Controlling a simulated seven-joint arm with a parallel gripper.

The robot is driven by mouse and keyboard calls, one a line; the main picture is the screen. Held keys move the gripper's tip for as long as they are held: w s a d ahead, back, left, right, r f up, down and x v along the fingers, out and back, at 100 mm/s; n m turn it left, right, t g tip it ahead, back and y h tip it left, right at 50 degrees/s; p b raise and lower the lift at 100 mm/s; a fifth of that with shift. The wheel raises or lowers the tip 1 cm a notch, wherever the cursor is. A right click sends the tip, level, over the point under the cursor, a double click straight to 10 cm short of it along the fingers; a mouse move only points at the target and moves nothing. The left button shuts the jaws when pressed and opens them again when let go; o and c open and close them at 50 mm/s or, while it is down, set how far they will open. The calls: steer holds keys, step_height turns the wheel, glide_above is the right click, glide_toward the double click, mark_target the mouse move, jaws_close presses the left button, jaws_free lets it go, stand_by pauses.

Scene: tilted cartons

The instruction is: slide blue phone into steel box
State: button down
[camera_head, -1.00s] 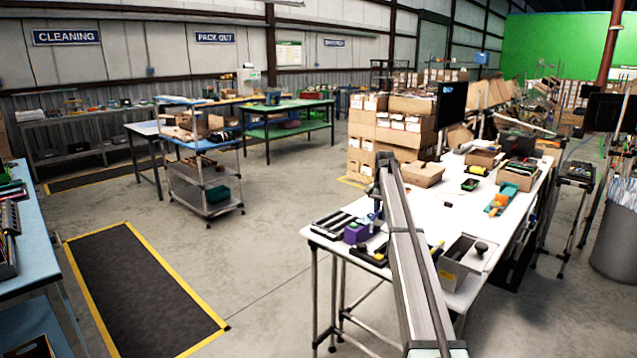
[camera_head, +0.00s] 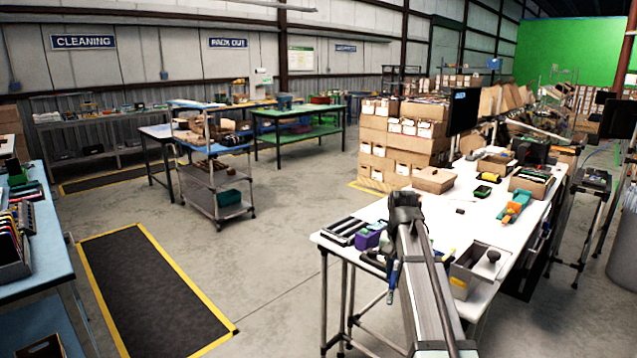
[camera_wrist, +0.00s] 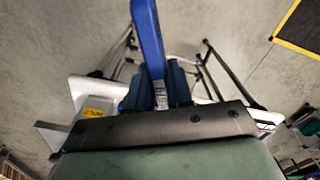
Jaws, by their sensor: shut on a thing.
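The blue phone (camera_wrist: 148,38) shows as a narrow blue bar, seen nearly edge-on, in the wrist view. My gripper (camera_wrist: 160,88) is shut on its lower end there. In the head view the phone (camera_head: 393,280) hangs below my arm's end, in front of the white table's near edge; my gripper is mostly hidden by the arm there. The steel box (camera_head: 463,272), a grey open box with a yellow label, stands on the near end of the table, right of my arm. It also shows at left in the wrist view (camera_wrist: 97,104). The phone is apart from it.
The white table (camera_head: 440,215) holds a purple container (camera_head: 369,236), a black tray (camera_head: 344,231) and a dark round knob (camera_head: 493,256) beside the box. Cartons (camera_head: 400,150) are stacked behind it. Open floor lies to the left.

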steer(key=s+a+r, duration=0.2)
steer(key=s+a, duration=0.1)
steer(key=s, duration=0.2)
steer(key=w+d+r+m, duration=0.1)
steer(key=w+d+m, duration=0.1)
steer(key=w+d, duration=0.6)
steer(key=w+d+r+m, duration=0.1)
steer(key=w+d+r, duration=0.15)
steer(key=d, duration=1.05)
steer(key=w+d+r+m, duration=0.1)
steer(key=w+d+m, duration=0.1)
steer(key=w+d, duration=0.6)
steer(key=shift+s+d+f, duration=0.25)
steer(key=shift+d+f, duration=0.15)
steer(key=shift+f, duration=1.55)
steer(key=shift+s+d+f, duration=0.3)
steer(key=shift+d+f, duration=0.05)
steer(key=shift+f, duration=1.55)
steer(key=shift+s+d+f, duration=0.25)
steer(key=shift+d+f, duration=0.15)
steer(key=shift+f, duration=1.55)
steer(key=c, duration=0.9)
jaws_free()
steer(key=shift+c, duration=0.2)
step_height(320, 180, up, 14)
